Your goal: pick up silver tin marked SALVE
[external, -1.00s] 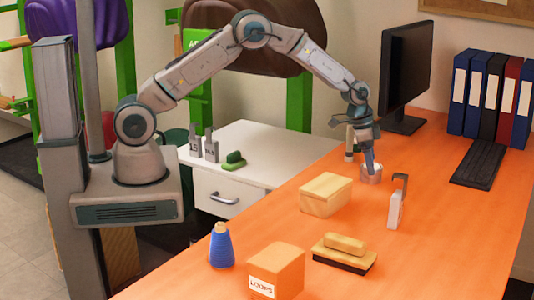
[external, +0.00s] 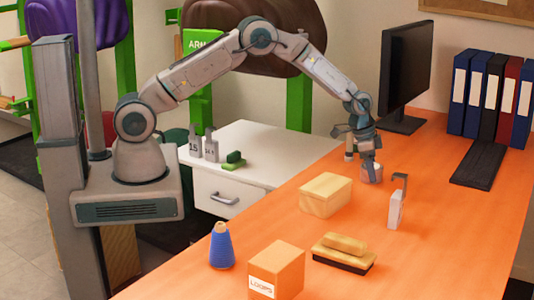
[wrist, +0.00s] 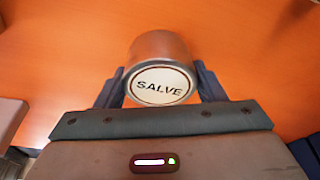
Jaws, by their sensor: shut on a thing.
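The silver tin (wrist: 160,47) has a round white lid label reading SALVE. In the wrist view it sits between the two dark fingers of my gripper (wrist: 160,88), one finger against each side. In the external view the tin (external: 372,174) is on or just above the orange desk, behind the wooden box; I cannot tell whether it touches the desk. My gripper (external: 369,160) points down at it and is shut on it. The fingers hide part of the tin in the external view.
A wooden box (external: 326,195) stands left of the tin and a white tagged item (external: 397,208) stands to its right. A brush (external: 344,253), an orange LOOPS box (external: 277,270) and a blue thread cone (external: 221,246) are nearer. A monitor (external: 405,75) and keyboard (external: 478,164) are behind.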

